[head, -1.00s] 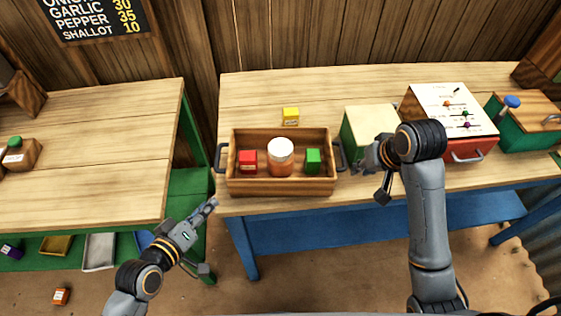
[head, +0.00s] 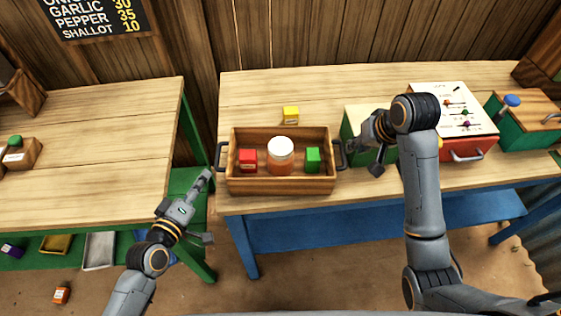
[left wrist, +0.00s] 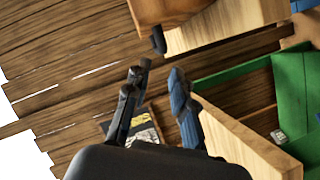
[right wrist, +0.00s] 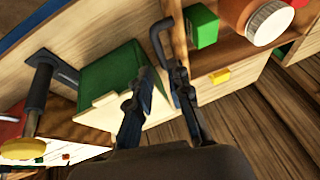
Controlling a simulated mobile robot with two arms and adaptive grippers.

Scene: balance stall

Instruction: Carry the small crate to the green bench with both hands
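The small crate (head: 282,186) is an open wooden tray on the blue bench (head: 310,236). It holds a red box (head: 248,160), a white-lidded jar (head: 280,154) and a green box (head: 313,160). Dark handles stick out at its left (head: 219,158) and right (head: 339,153) ends. My left gripper (head: 208,174) is open, just below and left of the left handle; its fingers also show in the left wrist view (left wrist: 157,80). My right gripper (right wrist: 162,75) is open close to the right handle (right wrist: 157,40); whether the handle lies between its fingers is unclear. The green bench (head: 90,150) stands at left.
A green box with a pale lid (head: 354,128) stands close right of the crate, behind my right gripper. A yellow box (head: 291,114) lies behind the crate. A red cabinet (head: 469,148) is further right. A gap separates the benches. The green bench's near top is largely clear.

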